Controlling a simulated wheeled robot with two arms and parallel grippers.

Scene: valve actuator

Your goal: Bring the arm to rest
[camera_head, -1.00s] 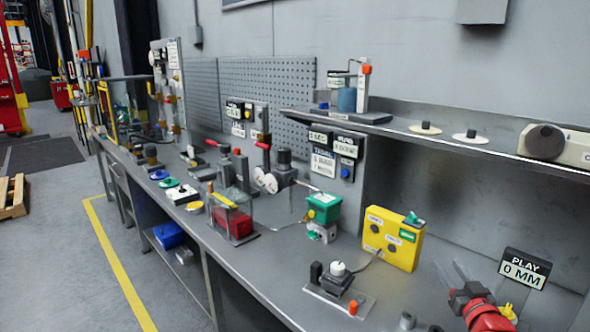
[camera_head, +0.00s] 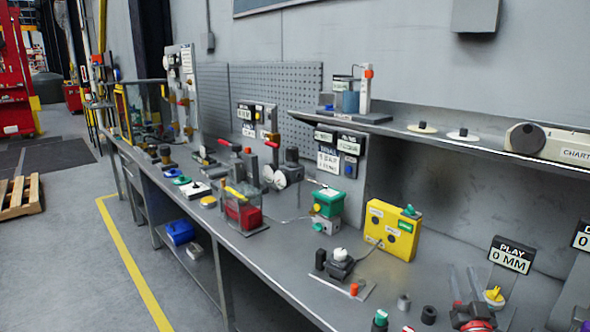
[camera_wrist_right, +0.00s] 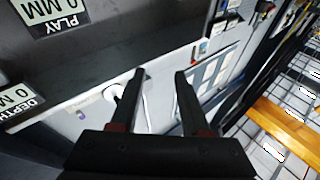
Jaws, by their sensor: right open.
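My right gripper (camera_head: 463,270) is at the lower right of the head view, above the workbench (camera_head: 255,262) and left of the PLAY 0 MM sign (camera_head: 512,255). Its two fingers are apart, with nothing between them. In the right wrist view the dark fingers (camera_wrist_right: 160,75) also stand apart and empty. A yellow knob (camera_head: 494,295) shows close to the right of the gripper; I cannot tell whether they touch. My left gripper is not in view.
A yellow box (camera_head: 392,228), a green-topped unit (camera_head: 328,203) and a small black device with a white knob (camera_head: 340,262) stand on the bench left of the gripper. A shelf (camera_head: 470,146) overhangs behind. Open floor lies left of the bench.

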